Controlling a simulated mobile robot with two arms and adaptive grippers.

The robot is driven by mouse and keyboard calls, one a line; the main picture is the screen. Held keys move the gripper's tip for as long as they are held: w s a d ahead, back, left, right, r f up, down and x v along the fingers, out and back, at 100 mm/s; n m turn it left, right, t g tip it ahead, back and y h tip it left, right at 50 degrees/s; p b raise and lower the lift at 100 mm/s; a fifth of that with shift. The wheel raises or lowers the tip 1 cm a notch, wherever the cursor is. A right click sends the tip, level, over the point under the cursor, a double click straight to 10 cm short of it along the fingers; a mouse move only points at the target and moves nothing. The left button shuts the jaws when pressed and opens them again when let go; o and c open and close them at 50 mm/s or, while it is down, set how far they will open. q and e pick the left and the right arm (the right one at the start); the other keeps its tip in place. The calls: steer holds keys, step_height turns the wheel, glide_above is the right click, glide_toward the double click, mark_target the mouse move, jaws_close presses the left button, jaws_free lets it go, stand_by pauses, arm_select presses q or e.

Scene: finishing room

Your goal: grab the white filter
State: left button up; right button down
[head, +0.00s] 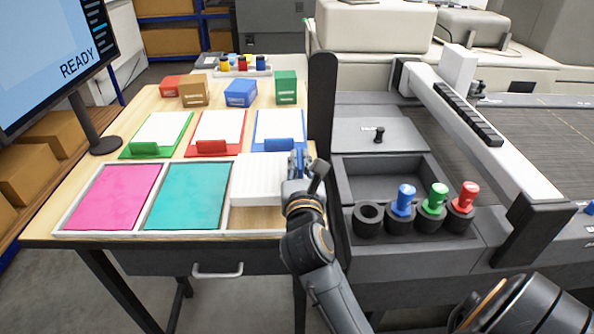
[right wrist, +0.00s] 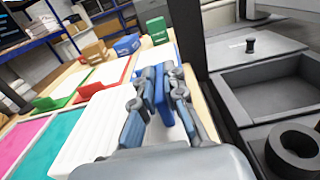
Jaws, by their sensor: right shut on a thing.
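The white filter (head: 258,180) is a ribbed, flat panel above the right compartment of the white-framed tray (head: 60,231). It looks raised, as bare wood-coloured floor shows below its near edge. My right gripper (head: 299,165) is shut on the filter's right edge. In the right wrist view the filter (right wrist: 98,132) reaches left from between the fingers (right wrist: 160,118), and the part in the grip is mostly hidden. My left gripper is not in view.
Pink (head: 112,196) and teal (head: 188,195) sheets fill the other tray compartments. Behind the tray stand green, red and blue clipboards; the blue clip (head: 278,145) is close to my gripper.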

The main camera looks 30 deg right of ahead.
steer(key=s+r, duration=0.2)
steer(key=s+a+r+p, duration=0.1)
steer(key=s+r, duration=0.1)
steer(key=r, duration=0.1)
steer(key=shift+s+r, duration=0.35)
steer(key=shift+s, duration=0.05)
arm_select(q)
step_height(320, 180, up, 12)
steer(key=p, duration=1.1)
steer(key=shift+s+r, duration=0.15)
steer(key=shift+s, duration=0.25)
arm_select(e)
steer(key=s+a+r, duration=0.2)
steer(key=s+r, duration=0.1)
steer(key=s, duration=0.5)
